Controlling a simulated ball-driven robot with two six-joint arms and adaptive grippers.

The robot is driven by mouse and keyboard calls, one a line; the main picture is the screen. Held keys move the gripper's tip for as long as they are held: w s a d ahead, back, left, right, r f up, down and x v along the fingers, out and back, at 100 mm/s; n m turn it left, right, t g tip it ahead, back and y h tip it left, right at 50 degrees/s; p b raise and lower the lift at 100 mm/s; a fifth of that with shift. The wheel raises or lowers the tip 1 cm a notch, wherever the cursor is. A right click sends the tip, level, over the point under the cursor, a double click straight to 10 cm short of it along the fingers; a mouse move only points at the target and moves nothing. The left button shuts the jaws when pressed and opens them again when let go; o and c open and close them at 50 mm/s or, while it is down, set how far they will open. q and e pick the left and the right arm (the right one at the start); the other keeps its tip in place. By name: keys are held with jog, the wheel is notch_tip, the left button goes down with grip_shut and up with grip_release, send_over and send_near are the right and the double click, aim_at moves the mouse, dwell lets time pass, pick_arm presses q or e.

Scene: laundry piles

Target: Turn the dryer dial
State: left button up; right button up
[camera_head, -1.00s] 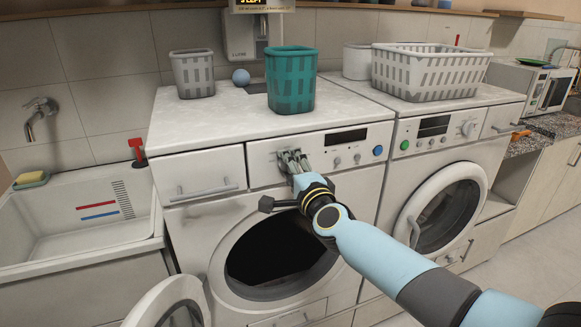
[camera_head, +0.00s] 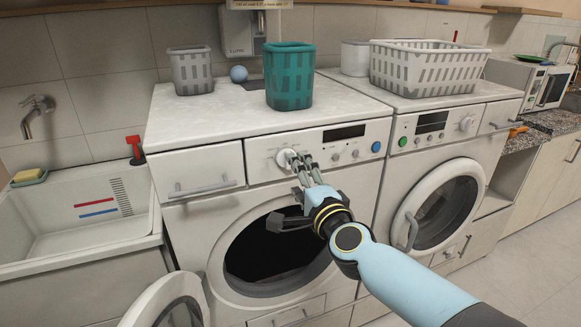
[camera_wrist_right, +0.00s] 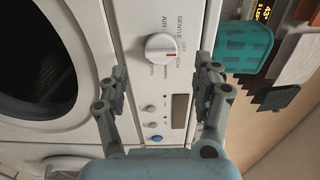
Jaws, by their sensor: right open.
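The dryer dial (camera_head: 284,158) is a round white knob on the left machine's front panel. In the right wrist view the dial (camera_wrist_right: 158,47) carries a red mark, and the words AIR and GENTLE stand around it. My right gripper (camera_head: 301,159) is just in front of the dial, slightly to its right. In the right wrist view its open fingers (camera_wrist_right: 163,72) are spread to either side below the dial, with nothing between them. They look apart from the dial. My left gripper is not in view.
The dryer door (camera_head: 166,304) hangs open at the lower left. A teal basket (camera_head: 290,80) and a grey basket (camera_head: 191,72) stand on top. A second machine (camera_head: 437,207) is on the right with its door shut. A sink (camera_head: 75,222) is on the left.

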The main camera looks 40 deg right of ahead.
jog(key=v, duration=0.6)
dwell(0.3)
